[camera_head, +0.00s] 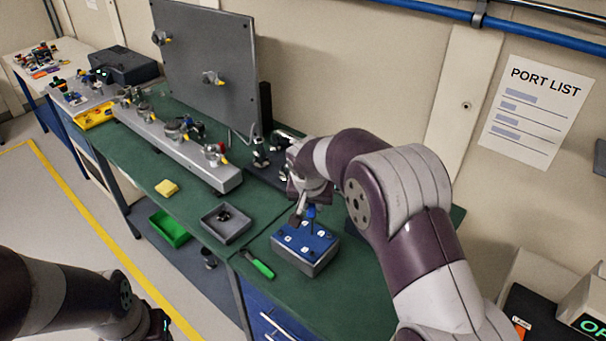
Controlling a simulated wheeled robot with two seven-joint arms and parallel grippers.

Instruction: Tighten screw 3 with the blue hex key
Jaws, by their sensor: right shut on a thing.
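A grey block with a blue top plate (296,252) sits on the green bench, in the middle of the view. White number labels show on its top, but they are too small for me to tell which screw is number 3. My right gripper (303,213) points down over the block and is shut on the blue hex key (311,212). The key's blue part shows at the fingertips, and its shaft stands about upright above the blue plate. I cannot tell whether its tip sits in a screw.
A green-handled tool (257,264) lies left of the block, near the bench edge. A grey tray (245,226) with small dark parts and a yellow block (166,188) lie farther left. A long rail (185,152) with mounts and an upright grey panel (205,50) stand behind.

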